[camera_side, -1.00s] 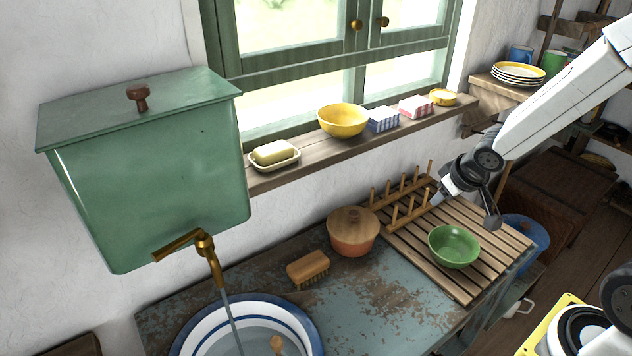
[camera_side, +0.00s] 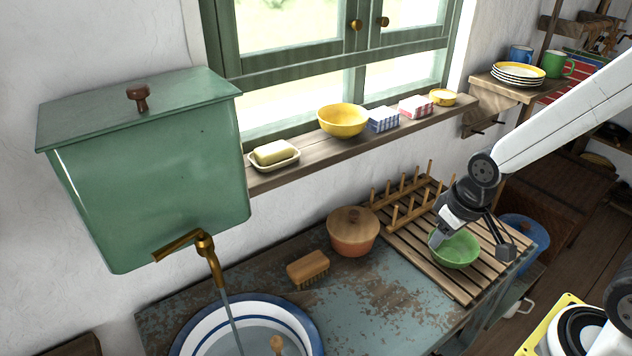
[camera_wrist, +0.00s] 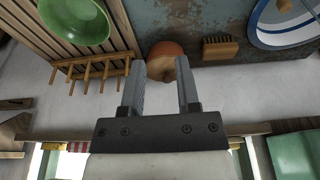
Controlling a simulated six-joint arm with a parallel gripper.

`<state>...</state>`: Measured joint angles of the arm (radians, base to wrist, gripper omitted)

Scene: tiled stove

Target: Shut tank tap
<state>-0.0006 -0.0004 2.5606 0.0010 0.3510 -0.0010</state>
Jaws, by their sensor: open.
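The green tank (camera_side: 150,170) hangs on the wall at left in the side view, with a knobbed lid. Its brass tap (camera_side: 213,262) sticks out low on the front, with a lever handle (camera_side: 178,246) pointing left. A thin stream of water (camera_side: 232,318) runs from the spout into a blue-rimmed white basin (camera_side: 312,328). In the wrist view my gripper (camera_wrist: 160,70) is open and empty. Part of the tank (camera_wrist: 295,155) shows there; I cannot make out the tap.
A lidded clay pot (camera_side: 352,238) and a brush (camera_side: 308,268) stand between my gripper and the tap. The green bowl (camera_side: 460,252) sits on the pegged rack (camera_side: 440,285). A yellow bowl (camera_side: 343,120) and a butter dish (camera_side: 275,156) stand on the window sill.

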